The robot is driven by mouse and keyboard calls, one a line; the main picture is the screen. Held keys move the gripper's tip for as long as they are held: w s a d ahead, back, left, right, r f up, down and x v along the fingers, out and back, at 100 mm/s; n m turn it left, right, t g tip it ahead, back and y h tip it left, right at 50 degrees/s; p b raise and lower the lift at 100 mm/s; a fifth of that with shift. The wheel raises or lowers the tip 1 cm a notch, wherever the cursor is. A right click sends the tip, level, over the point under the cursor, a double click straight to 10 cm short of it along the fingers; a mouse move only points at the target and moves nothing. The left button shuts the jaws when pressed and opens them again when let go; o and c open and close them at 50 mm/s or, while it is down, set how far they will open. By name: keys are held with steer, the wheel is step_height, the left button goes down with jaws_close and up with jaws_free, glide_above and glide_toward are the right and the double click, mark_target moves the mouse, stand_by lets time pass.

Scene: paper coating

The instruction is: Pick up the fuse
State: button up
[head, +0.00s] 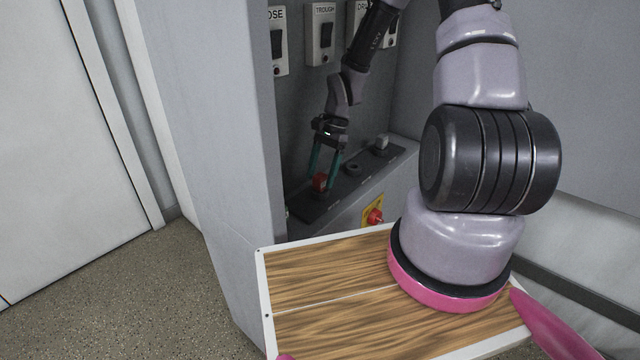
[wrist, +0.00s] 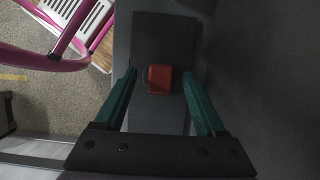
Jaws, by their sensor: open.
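A red block-shaped fuse (head: 320,182) sits at the near left end of a dark strip on a grey ledge. It also shows in the wrist view (wrist: 159,80), between my finger tips. My gripper (head: 323,178) points down over it with its two teal fingers apart, one on each side. In the wrist view my gripper (wrist: 159,74) is open, with a gap visible between the fuse and each finger. I cannot tell how far the tips reach down beside the fuse.
A dark round socket (head: 354,168) and a pale grey block (head: 381,143) stand farther along the strip. A red knob (head: 374,216) on a yellow plate is on the ledge's front. Switch boxes (head: 320,33) hang on the wall behind. A grey wall panel (head: 215,150) stands close on the left.

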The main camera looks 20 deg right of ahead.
steer(key=shift+s+a+f, duration=0.2)
steer(key=shift+a+f, duration=0.05)
steer(key=shift+f, duration=0.35)
jaws_close()
